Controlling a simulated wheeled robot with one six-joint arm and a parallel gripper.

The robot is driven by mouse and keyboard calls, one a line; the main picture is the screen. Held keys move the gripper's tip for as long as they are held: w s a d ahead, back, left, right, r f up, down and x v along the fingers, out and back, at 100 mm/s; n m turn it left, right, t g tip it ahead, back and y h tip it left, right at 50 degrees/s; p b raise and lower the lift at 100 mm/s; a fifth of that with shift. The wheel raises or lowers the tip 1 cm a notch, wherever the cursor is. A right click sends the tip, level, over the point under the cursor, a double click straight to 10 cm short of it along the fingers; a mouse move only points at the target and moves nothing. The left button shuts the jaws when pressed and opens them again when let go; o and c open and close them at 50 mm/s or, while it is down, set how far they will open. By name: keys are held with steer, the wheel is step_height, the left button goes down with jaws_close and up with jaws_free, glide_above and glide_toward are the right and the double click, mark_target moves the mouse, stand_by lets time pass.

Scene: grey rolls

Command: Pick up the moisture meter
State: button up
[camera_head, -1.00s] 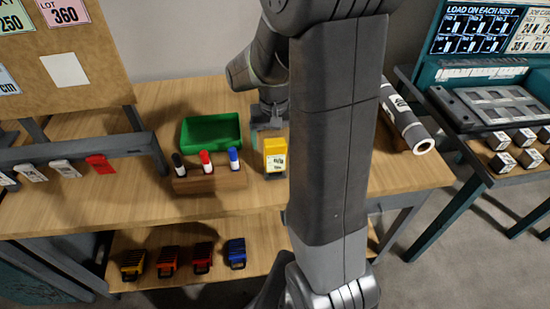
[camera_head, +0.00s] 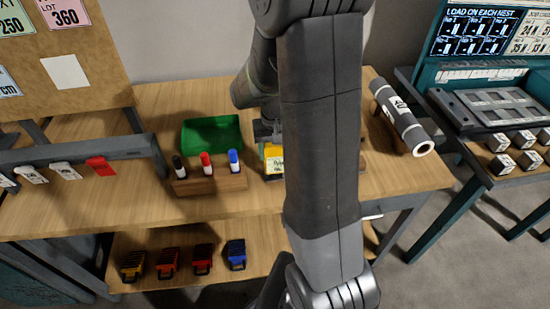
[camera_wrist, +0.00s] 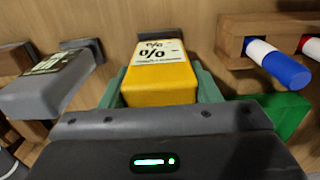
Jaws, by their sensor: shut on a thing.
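The moisture meter is a yellow block with a white label marked with percent signs. In the wrist view the moisture meter (camera_wrist: 160,80) sits between the two green fingers of my gripper (camera_wrist: 158,88), which is shut on it. In the head view the moisture meter (camera_head: 273,163) is beside the right end of the marker block, partly hidden by my arm. My gripper (camera_head: 268,142) reaches down to it from behind. I cannot tell whether the meter still touches the table.
A wooden block (camera_head: 210,182) holds black, red and blue markers just left of the meter. A green tray (camera_head: 211,134) lies behind it. A grey roll (camera_head: 402,118) lies at the right. A grey device (camera_wrist: 45,92) with a label shows left in the wrist view.

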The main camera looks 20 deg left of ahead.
steer(key=shift+r, duration=0.1)
step_height(320, 180, up, 10)
steer(key=shift+f, duration=0.1)
stand_by(0.3)
steer(key=o, duration=0.5)
steer(key=shift+c, duration=1.3)
step_height(320, 180, up, 3)
steer(key=p, duration=0.2)
steer(key=shift+p, duration=0.4)
